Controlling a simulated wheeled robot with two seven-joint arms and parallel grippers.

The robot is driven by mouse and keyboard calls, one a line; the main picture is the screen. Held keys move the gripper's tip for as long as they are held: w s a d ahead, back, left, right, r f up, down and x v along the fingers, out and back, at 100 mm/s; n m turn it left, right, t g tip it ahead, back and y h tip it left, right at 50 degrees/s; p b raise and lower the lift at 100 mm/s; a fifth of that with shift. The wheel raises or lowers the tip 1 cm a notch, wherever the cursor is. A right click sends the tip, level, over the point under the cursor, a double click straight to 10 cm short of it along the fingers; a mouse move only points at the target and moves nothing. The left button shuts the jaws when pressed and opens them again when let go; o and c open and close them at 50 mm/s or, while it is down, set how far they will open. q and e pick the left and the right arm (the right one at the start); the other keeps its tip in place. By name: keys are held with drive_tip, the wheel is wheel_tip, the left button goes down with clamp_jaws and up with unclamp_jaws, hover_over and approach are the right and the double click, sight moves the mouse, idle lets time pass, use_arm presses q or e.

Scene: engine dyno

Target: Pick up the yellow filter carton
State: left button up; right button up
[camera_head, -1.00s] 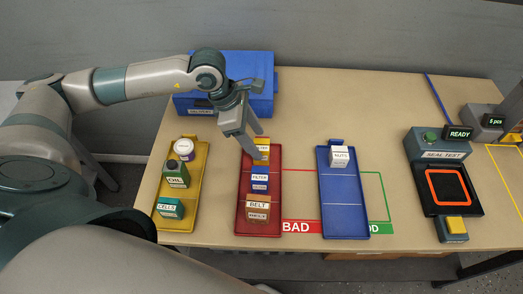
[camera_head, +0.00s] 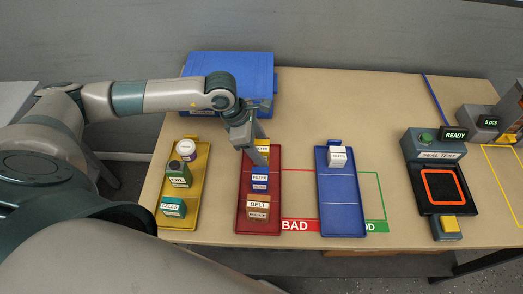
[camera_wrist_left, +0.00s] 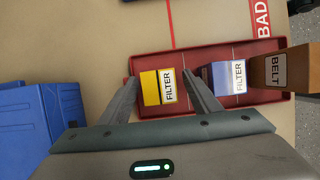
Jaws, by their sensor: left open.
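The yellow filter carton (camera_wrist_left: 150,88) stands at the far end of the red tray (camera_head: 242,190), with a white FILTER label. In the left wrist view it sits between the two open fingers of my left gripper (camera_wrist_left: 158,90). I cannot tell whether the fingers touch it. In the head view the carton (camera_head: 262,154) shows partly behind my left gripper (camera_head: 259,155). A blue filter carton (camera_wrist_left: 222,78) stands close by in the same tray, beside one finger. My right gripper is not in view.
A brown belt box (camera_head: 257,207) sits at the near end of the red tray. A yellow tray (camera_head: 193,212) with several items lies left, a blue tray (camera_head: 343,190) with a nuts box right. A blue bin (camera_head: 250,68) stands behind. The seal tester (camera_head: 434,145) is far right.

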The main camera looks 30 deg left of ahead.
sight(265, 145)
use_arm(q)
drive_tip(key=c, duration=1.2)
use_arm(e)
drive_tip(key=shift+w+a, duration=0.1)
use_arm(q)
drive_tip(key=shift+r, duration=0.15)
